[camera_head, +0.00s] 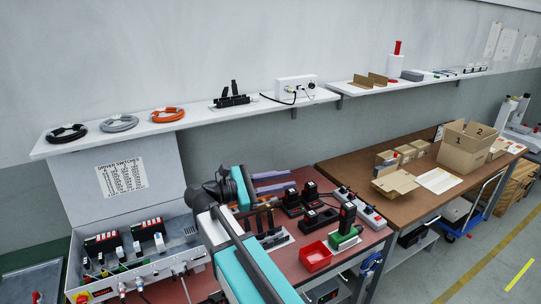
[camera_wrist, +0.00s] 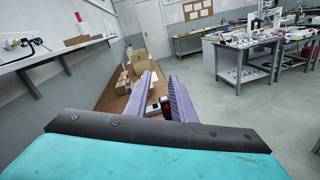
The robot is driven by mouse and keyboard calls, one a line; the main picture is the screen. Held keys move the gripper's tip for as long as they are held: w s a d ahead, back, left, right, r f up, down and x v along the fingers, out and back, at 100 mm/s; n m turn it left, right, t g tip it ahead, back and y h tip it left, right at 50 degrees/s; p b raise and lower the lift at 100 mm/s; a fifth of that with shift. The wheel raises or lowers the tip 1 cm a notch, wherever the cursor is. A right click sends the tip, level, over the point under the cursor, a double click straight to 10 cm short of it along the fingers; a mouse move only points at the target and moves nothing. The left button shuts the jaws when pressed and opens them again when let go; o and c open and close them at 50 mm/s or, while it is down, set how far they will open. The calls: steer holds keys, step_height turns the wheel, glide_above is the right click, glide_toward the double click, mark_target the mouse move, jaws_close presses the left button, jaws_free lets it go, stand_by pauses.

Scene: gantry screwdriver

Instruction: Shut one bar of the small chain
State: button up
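My gripper (camera_head: 291,179) has two lavender fingers pointing right above the red-topped bench. In the wrist view the fingers (camera_wrist: 161,84) stand apart with nothing held between them. A white power strip (camera_head: 372,215) with black plugs lies near the bench's right edge. It may be part of the small chain, but I cannot tell for sure. A white outlet box (camera_head: 296,82) with a black plug and cord sits on the wall shelf. The switch states are too small to read. My arm hides part of the bench.
The red bench (camera_head: 372,243) carries black chargers (camera_head: 318,219), a red bin (camera_head: 316,256) and a green-and-black tool (camera_head: 346,226). A grey switch panel (camera_head: 124,184) stands left. The brown table (camera_head: 405,209) with cardboard boxes (camera_head: 464,147) is at the right. Air above the bench is free.

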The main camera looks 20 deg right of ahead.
steer(key=s+d+f+g+y+p, duration=0.1)
steer(key=s+d+f+y, duration=0.2)
steer(key=f, duration=0.8)
steer(key=s+d+f+g, duration=0.1)
steer(key=s+d+f, duration=0.25)
steer(key=f, duration=0.75)
steer(key=s+d+f+g+y+p, duration=0.15)
steer(key=s+f, duration=0.35)
steer(key=f, duration=0.6)
steer(key=s+a+f+m+g+y, duration=0.2)
steer(key=s+a+f+m+y, duration=0.15)
steer(key=s+f, duration=0.75)
steer(key=s+a+f+m+g+y, duration=0.2)
steer(key=s+f+y, duration=0.2)
steer(key=s+f, duration=0.6)
steer(key=s+a+f+m+y, duration=0.1)
steer(key=a+f+m+y, duration=0.1)
steer(key=a+m+y, duration=0.1)
steer(key=s+a+f+m+t+y, duration=0.1)
steer(key=a+f+m+y, duration=0.1)
steer(key=a+m, duration=0.3)
steer(key=a+f+p, duration=0.1)
steer(key=a, duration=0.1)
steer(key=shift+s+a+m+y, duration=0.15)
steer(key=shift+a+m+y, duration=0.2)
steer(key=shift+a+y, duration=0.05)
steer(key=shift+o, duration=0.2)
